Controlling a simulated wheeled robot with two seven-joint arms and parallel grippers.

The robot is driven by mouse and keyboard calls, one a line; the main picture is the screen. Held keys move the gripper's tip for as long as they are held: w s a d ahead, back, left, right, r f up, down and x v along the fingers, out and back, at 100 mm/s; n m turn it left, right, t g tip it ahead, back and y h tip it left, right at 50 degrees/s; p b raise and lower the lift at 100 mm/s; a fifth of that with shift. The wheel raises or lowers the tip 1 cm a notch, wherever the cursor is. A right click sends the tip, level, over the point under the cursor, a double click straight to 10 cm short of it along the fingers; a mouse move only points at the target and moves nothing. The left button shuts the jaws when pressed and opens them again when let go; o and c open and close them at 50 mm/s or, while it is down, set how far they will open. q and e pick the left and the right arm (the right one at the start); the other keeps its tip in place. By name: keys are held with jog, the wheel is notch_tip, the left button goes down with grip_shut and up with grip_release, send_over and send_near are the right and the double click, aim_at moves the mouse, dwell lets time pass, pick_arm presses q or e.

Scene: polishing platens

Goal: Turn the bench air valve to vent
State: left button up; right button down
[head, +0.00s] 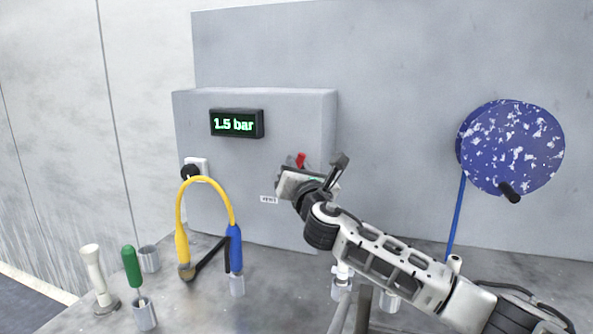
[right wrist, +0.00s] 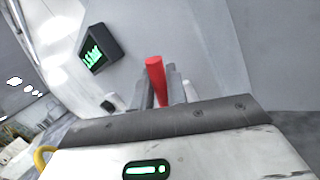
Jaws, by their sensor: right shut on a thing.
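The air valve's red handle (head: 300,160) stands on the front of the grey box (head: 255,190), upper end showing just above my right gripper. In the right wrist view the red handle (right wrist: 156,80) sits between the two grey fingers. My right gripper (head: 308,178) is shut on the handle. The handle's lower part and the valve body are hidden behind the gripper. A small label plate (head: 269,199) is on the box to the left of the gripper; its text is too small to read. My left gripper is not in view.
A display (head: 236,123) on the box reads "1.5 bar". A green-handled tool (head: 131,266) and a white tool (head: 97,272) stand at left. A blue speckled disc (head: 512,145) is at right.

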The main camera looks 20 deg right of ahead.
jog(key=c, duration=1.5)
grip_release()
jog(key=shift+o, duration=0.2)
jog(key=b+v, duration=0.1)
jog(key=v, duration=1.5)
